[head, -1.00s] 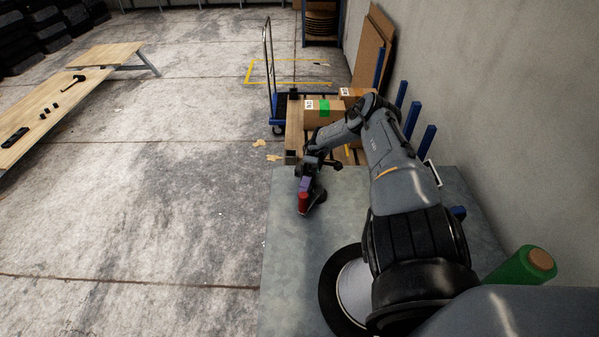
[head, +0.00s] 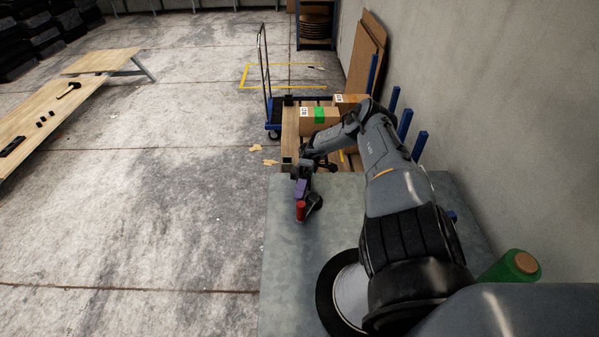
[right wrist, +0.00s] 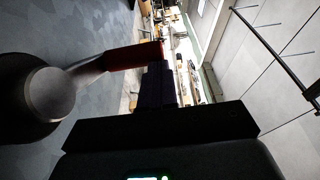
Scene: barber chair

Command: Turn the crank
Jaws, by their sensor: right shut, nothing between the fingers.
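The crank shows in the head view as a red handle (head: 300,212) beside a dark round hub (head: 314,202), on the grey metal table. In the right wrist view, the red handle (right wrist: 135,57) is joined by a grey arm to the dark hub (right wrist: 40,105). My right gripper (head: 301,189) is shut and empty, with its purple-looking fingers right at the red handle. In the right wrist view, the dark fingers (right wrist: 158,85) meet the handle's end, but I cannot tell whether they touch. My left gripper is not in view.
The grey table (head: 290,270) has bare surface left of my right arm. Beyond the table are a cardboard box (head: 313,116), blue posts (head: 405,123) and a trolley (head: 264,75). A wooden bench (head: 45,108) is far left.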

